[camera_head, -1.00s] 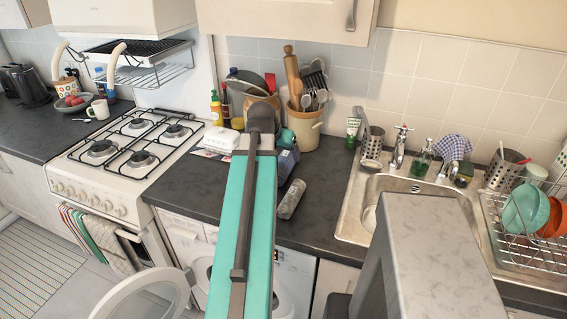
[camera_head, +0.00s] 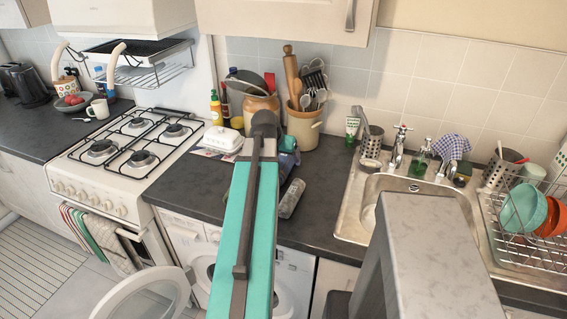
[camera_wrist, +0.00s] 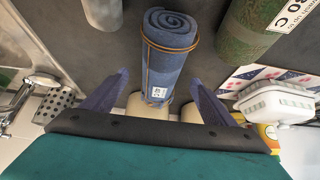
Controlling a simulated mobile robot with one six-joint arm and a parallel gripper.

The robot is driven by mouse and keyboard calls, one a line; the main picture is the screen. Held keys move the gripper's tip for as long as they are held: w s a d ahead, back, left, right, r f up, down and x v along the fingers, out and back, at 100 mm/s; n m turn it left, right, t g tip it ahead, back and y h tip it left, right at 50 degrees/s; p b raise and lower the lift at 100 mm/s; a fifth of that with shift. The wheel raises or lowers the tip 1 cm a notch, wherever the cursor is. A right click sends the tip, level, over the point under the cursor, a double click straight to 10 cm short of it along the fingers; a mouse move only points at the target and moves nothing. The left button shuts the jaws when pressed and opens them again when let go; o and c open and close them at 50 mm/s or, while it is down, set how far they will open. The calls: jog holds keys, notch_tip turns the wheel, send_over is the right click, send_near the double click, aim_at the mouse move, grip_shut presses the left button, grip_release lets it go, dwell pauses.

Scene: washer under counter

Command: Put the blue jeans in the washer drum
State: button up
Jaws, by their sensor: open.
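The blue jeans (camera_wrist: 170,50) are a tight roll with an orange band and a small white label, lying on the dark counter. In the wrist view my gripper (camera_wrist: 158,82) is open, its two fingers on either side of the near part of the roll. The white washer (camera_head: 295,272) is under the counter, partly behind my arm. Its round door (camera_head: 145,291) stands open at the left.
A grey roll (camera_head: 291,198) lies on the counter close by, and a green cylinder (camera_wrist: 245,30) is on the jeans' other side. A white butter dish (camera_head: 222,139), utensil crock (camera_head: 304,128) and jars stand behind. The hob (camera_head: 140,140) is left, the sink (camera_head: 355,205) right.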

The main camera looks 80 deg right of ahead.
aim_at(282, 158)
jog(key=shift+p+x, duration=0.85)
jog(key=shift+x, duration=1.55)
jog(key=shift+w, duration=0.1)
jog(key=c, duration=1.6)
jog(key=shift+r, duration=0.1)
jog(key=shift+c, duration=0.2)
jog(key=shift+r+b, duration=1.25)
jog(key=shift+r, duration=3.65)
